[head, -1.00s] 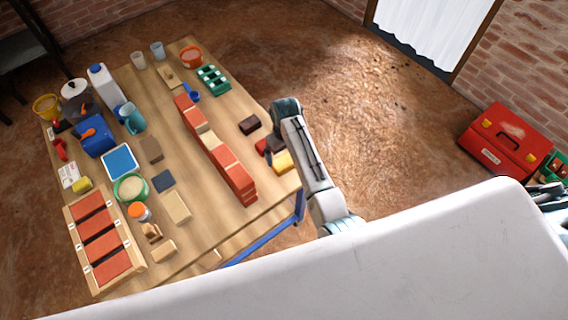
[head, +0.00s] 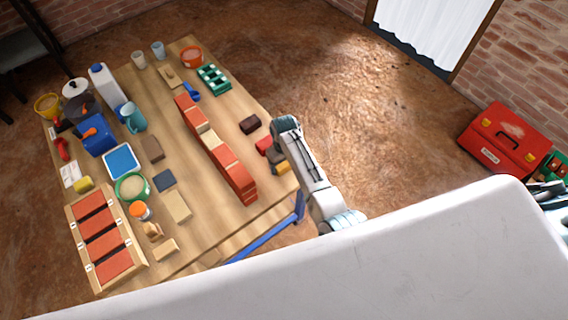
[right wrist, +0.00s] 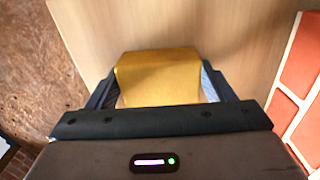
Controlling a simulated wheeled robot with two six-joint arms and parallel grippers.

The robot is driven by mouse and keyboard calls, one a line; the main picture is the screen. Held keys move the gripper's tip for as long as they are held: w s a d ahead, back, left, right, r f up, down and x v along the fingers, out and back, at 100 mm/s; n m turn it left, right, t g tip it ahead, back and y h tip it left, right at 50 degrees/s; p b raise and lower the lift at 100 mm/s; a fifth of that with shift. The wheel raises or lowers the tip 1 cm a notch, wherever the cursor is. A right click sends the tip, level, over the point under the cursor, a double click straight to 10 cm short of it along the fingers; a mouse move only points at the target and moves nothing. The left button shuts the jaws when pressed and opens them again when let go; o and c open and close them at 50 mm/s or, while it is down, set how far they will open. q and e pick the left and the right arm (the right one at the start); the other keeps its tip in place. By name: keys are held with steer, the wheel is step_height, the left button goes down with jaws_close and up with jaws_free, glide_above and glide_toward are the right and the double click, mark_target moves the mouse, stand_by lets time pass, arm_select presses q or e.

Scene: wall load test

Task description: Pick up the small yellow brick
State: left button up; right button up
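The small yellow brick (head: 283,167) lies near the right edge of the wooden table, partly covered by my right gripper (head: 273,155) in the head view. In the right wrist view the yellow brick (right wrist: 158,78) fills the space between the two fingers of my right gripper (right wrist: 158,85). One finger is on each side of it, very close to its sides. The fingers look spread around it; contact is hard to make out. The brick appears to rest on the table. My left gripper is not in view.
A row of red and tan bricks (head: 222,155) runs along the table left of the gripper. A dark brick (head: 250,124) and a red brick (head: 263,145) lie close by. Tools and containers crowd the table's left side. A red toolbox (head: 505,138) stands at right.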

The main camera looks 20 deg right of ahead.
steer(key=c, duration=0.7)
steer(key=shift+o, duration=0.2)
step_height(320, 180, up, 10)
steer(key=shift+r, duration=0.1)
steer(key=o, duration=0.4)
steer(key=shift+c, duration=0.6)
